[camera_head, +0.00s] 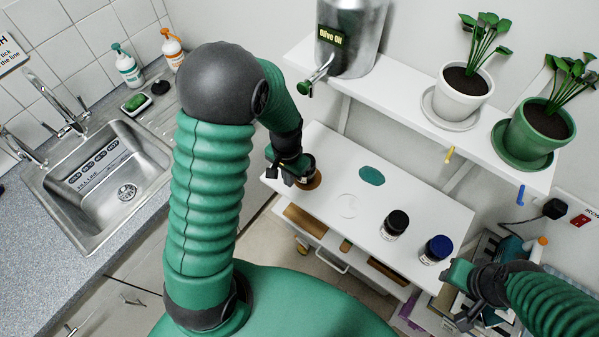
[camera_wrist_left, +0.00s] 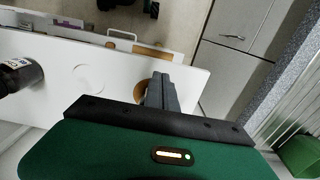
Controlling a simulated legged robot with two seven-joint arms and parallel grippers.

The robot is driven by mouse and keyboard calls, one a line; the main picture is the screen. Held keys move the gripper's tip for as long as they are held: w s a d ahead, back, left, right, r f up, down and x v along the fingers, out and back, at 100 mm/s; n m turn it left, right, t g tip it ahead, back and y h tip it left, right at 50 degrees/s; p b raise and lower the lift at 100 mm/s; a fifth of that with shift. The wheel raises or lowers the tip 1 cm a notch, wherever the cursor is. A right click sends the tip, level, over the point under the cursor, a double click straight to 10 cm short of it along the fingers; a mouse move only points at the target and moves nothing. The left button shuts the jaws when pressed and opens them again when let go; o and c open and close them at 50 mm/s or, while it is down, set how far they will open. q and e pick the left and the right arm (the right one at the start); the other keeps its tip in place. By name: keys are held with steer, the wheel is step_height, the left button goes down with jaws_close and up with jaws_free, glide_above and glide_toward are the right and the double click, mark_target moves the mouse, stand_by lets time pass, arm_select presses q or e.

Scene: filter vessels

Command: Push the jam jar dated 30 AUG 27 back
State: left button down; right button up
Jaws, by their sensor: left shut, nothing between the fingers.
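A black-lidded jar (camera_head: 395,223) and a blue-lidded jar (camera_head: 437,248) stand toward the table's right. Their labels are too small to read a date.
The white table (camera_head: 330,160) carries a brown mat (camera_head: 311,183), a green mat (camera_head: 372,175) and a faint white ring (camera_head: 347,206). Above it, a shelf (camera_head: 403,109) holds a metal oil vessel (camera_head: 352,40) and potted plants. A sink (camera_head: 105,175) is left.

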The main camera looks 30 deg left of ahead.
mark_target(298, 188)
arm_select(q)
step_height(298, 188, down, 8)
steer(key=shift+a+r+p, duration=0.1)
steer(key=shift+p, duration=0.4)
steer(key=w+p, duration=0.1)
steer(key=w, duration=0.1)
steer(key=shift+w, duration=0.4)
steer(key=shift+w+p, duration=0.3)
steer(key=shift+w, duration=0.2)
steer(key=shift+d, duration=0.2)
steer(key=shift+w+f, duration=0.15)
steer(key=shift+f, duration=0.05)
